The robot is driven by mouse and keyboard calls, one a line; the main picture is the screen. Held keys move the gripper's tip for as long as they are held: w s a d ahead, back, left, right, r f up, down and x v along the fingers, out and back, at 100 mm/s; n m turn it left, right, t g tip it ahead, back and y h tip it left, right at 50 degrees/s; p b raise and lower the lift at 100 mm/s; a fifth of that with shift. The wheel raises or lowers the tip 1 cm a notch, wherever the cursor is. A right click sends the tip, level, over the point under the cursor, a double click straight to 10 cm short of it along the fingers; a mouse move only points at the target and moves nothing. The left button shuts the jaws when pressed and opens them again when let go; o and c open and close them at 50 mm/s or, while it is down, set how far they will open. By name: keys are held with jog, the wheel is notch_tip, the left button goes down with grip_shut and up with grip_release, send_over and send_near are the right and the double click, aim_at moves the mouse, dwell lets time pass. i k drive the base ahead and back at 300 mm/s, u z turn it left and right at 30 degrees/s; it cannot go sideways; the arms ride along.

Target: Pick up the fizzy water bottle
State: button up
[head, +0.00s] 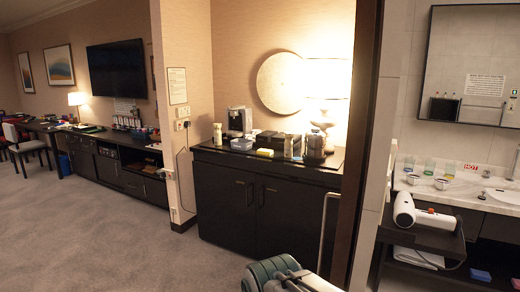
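Several small items stand on the black minibar cabinet (225,195) across the room. A small pale bottle-like item (217,134) stands at the left end of its top. Another slim pale bottle-like item (288,146) stands right of the middle. Both look upright, but they are too small for me to read labels or tell which is the fizzy water bottle. Part of my arm shows at the bottom middle, well in front of the cabinet. I cannot make out my gripper's fingers in this view.
A coffee machine (237,121), a dark box (270,140) and a lit lamp (324,110) share the cabinet top. A dark door frame (361,130) stands close on the right, with a bathroom counter (460,188) beyond it. Grey carpet (110,230) is open at left.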

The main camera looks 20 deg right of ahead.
aim_at(288, 142)
jog(key=i, duration=2.85)
jog(key=u, duration=2.35)
jog(key=k, duration=0.55)
jog(key=z, duration=2.7)
